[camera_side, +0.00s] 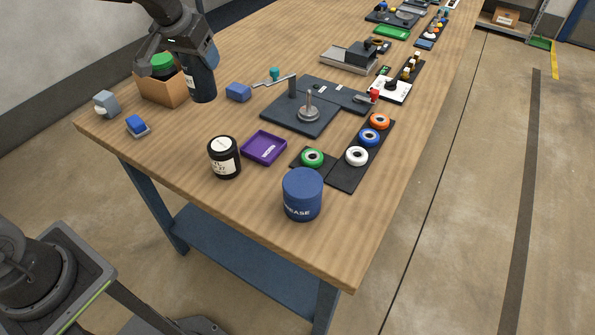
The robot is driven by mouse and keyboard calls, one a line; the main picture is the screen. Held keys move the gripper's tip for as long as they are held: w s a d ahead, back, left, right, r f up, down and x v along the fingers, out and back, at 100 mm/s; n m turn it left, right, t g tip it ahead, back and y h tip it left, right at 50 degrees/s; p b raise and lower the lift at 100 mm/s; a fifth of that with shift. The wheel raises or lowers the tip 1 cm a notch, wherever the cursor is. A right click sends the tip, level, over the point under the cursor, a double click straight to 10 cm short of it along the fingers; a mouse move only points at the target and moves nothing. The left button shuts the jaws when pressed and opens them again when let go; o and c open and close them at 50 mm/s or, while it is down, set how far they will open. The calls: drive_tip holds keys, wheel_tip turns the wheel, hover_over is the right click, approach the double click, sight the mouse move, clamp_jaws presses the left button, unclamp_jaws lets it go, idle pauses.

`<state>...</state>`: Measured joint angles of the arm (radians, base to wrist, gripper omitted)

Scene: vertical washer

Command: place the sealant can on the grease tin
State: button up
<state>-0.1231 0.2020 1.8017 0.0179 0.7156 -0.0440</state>
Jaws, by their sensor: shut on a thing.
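The sealant can (203,86) is a dark, tall can with a pale label at its left edge, upright at the back left of the table. My gripper (190,57) is over it and shut on its upper part. My gripper hides the can's top. I cannot tell whether its base touches the table. The grease tin (302,196) is a wide blue tin with white lettering, upright near the front edge. Its lid is bare, and my gripper is well away from it, behind and to the left.
A cardboard box (163,91) with a green-lidded item stands left of the can. A black jar (224,158), purple tray (264,148) and dark plate with an upright peg (308,110) lie between can and tin. Colored rings sit on a black board (345,177) behind the tin.

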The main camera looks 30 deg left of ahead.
drive_tip(key=s+d+r+m+g+h, duration=0.1)
drive_tip(key=s+d+r+m+h, duration=0.15)
drive_tip(key=d+m, duration=0.45)
drive_tip(key=s+d+r+m+h, duration=0.2)
drive_tip(key=s+d+r+m, duration=0.15)
drive_tip(key=d, duration=0.75)
drive_tip(key=shift+d+f, duration=2.7)
drive_tip(key=shift+d, duration=0.25)
drive_tip(key=shift+d+f, duration=2.7)
drive_tip(key=shift+d, duration=0.2)
drive_tip(key=shift+f, duration=0.2)
drive_tip(key=o, duration=1.2)
drive_tip(key=shift+s, duration=0.1)
drive_tip(key=shift+w+v, duration=0.15)
drive_tip(key=shift+v, duration=2.95)
drive_tip(key=shift+w+v, duration=0.1)
drive_tip(key=shift+v, duration=2.95)
